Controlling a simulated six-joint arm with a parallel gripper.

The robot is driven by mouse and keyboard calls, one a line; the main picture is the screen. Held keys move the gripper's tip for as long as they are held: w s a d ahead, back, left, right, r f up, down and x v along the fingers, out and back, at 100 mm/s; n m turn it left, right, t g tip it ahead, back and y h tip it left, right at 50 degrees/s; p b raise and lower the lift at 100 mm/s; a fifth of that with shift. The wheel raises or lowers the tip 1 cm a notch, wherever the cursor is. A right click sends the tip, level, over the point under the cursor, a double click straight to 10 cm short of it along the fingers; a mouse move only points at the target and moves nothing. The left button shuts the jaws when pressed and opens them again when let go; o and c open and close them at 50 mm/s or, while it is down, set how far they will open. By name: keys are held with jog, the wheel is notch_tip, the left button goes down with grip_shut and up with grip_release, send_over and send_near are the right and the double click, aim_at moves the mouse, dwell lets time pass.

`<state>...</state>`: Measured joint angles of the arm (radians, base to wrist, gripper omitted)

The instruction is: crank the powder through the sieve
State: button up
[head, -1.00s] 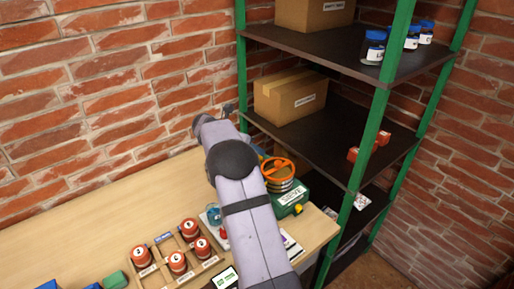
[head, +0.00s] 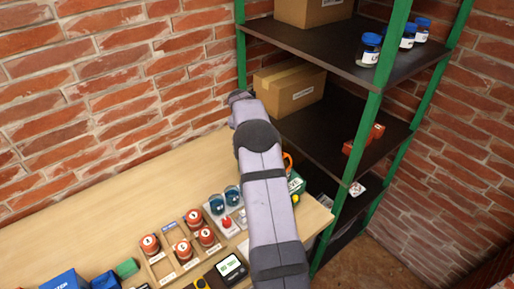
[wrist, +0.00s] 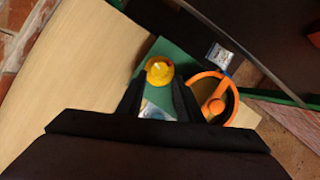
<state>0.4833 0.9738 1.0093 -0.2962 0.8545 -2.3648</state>
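The sieve has a green base (head: 297,184) and an orange ring-shaped wheel (head: 288,161). It stands at the right end of the bench, mostly hidden behind my arm in the head view. In the wrist view the orange wheel (wrist: 228,100) with its spoke lies just right of my right finger. A round yellow knob (wrist: 159,71) shows over the green base (wrist: 180,53), in line with the gap between my fingertips. My gripper (wrist: 159,82) is open, fingers apart. Whether it touches the knob I cannot tell. The powder is not visible.
Left of my arm are two blue-filled jars (head: 232,196), a wooden rack (head: 168,247) with several orange-lidded jars, and a small display device (head: 232,268). A green-post shelf (head: 362,140) with boxes stands close right. The bench's back left is clear.

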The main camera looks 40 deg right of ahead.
jog(key=shift+p+x, duration=0.9)
jog(key=shift+x, duration=1.9)
jog(key=shift+f, duration=0.1)
jog(key=c, duration=0.8)
